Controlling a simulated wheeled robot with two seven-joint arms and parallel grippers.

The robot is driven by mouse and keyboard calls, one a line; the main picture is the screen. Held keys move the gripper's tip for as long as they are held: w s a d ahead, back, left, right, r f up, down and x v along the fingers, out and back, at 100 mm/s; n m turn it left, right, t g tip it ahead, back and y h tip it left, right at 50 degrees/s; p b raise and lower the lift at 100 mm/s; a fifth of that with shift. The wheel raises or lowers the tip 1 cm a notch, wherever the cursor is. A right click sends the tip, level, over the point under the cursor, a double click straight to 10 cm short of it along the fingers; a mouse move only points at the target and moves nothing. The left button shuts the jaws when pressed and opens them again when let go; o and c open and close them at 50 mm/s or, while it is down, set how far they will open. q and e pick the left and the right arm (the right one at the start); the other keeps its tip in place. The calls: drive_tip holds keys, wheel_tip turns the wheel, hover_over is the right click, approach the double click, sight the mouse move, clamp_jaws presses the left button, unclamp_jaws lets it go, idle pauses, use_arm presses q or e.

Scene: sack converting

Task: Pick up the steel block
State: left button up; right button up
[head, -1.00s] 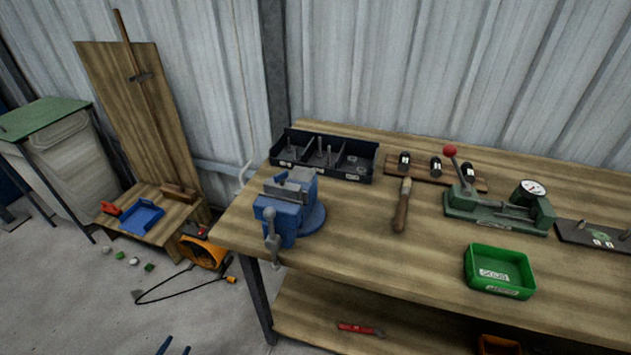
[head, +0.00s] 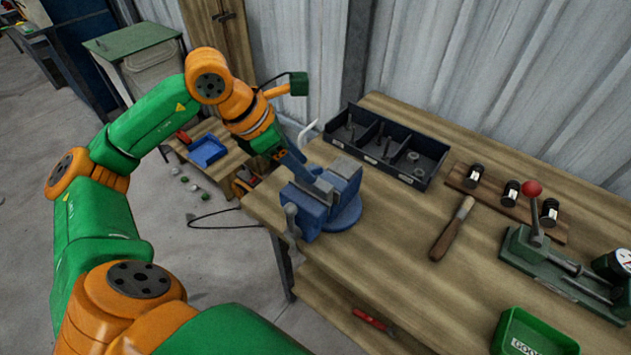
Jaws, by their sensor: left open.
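A blue bench vise (head: 346,212) stands at the left corner of the wooden workbench. Grey metal shows at the top of its jaws (head: 345,167). I cannot clearly tell the steel block apart from the grey jaws, as my gripper partly covers that spot. My left arm reaches in from the left, and my left gripper (head: 305,170) points down and right at the vise top. Its blue fingers are open, close to the jaws. I cannot tell whether they touch anything. My right gripper is out of view.
Behind the vise is a black divided bin (head: 424,179) with metal parts. To the right lie a wooden-handled tool (head: 453,228), a rack with black cylinders (head: 467,190), a green fixture with a red knob (head: 533,188) and a green tray (head: 527,325).

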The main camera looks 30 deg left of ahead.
use_arm(q)
drive_tip(key=shift+w+d+f, duration=0.65)
drive_tip(key=shift+w, duration=0.2)
drive_tip(key=shift+s+a, duration=0.1)
drive_tip(key=shift+s, duration=0.05)
clamp_jaws()
idle(0.5)
